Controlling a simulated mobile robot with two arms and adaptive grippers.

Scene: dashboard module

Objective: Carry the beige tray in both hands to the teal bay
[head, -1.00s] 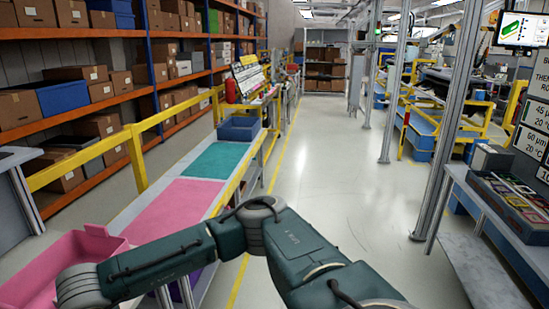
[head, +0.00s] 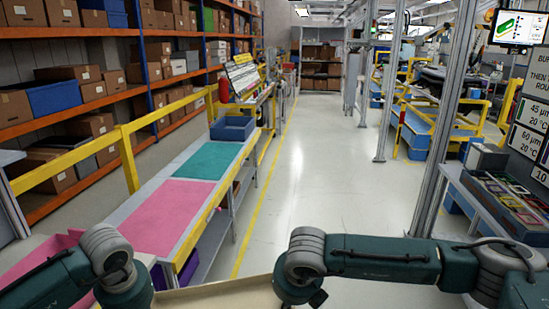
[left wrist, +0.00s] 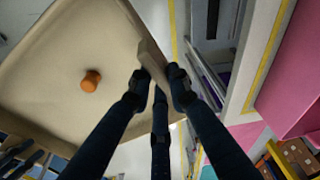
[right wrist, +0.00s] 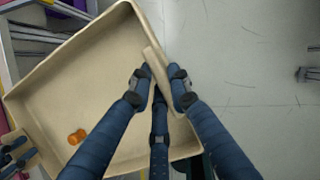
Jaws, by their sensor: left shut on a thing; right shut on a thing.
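The beige tray (head: 215,298) shows only as a strip at the bottom of the head view, between my two arms. Its inside shows in the left wrist view (left wrist: 85,40) and the right wrist view (right wrist: 85,85), with a small orange cylinder (left wrist: 91,80) lying in it. My left gripper (left wrist: 157,80) is shut on one rim of the tray. My right gripper (right wrist: 159,82) is shut on the opposite rim. The teal bay (head: 208,160) is a flat, bare rectangle on the long bench, ahead and left of the tray.
A pink bay (head: 165,212) lies on the bench nearer me. A blue-grey bin (head: 232,128) stands beyond the teal bay. A pink bin (head: 40,262) is at lower left. Yellow rails (head: 130,160) run behind the bench. The aisle floor (head: 320,175) to the right is clear.

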